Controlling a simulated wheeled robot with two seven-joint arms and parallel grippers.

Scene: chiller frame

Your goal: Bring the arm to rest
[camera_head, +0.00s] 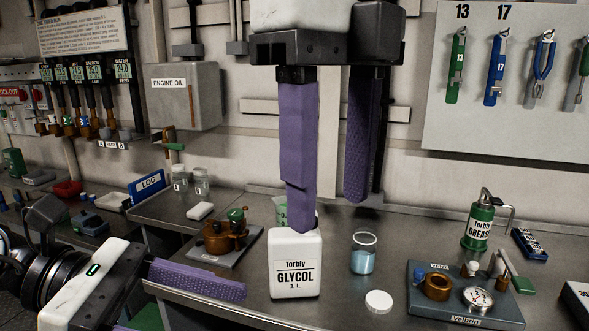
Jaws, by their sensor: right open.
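My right gripper (330,215) comes down from the top of the head view. Its two purple fingers are apart, with nothing between them. Its left fingertip is in front of the top of a white bottle labelled Torbly GLYCOL 1 L (296,262) and hides the bottle's mouth. I cannot tell whether they touch. The bottle stands upright on the metal bench. My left gripper (180,310) is at the lower left, pointing right, with its fingers apart. Its lower finger is mostly cut off by the frame edge, and I see nothing held in it.
A glass jar of blue liquid (363,256) and a white round cap (379,301) are right of the bottle. A tray with brass fittings and a gauge (465,310) and a green grease can (478,228) stand further right. A brass valve assembly (226,238) is left.

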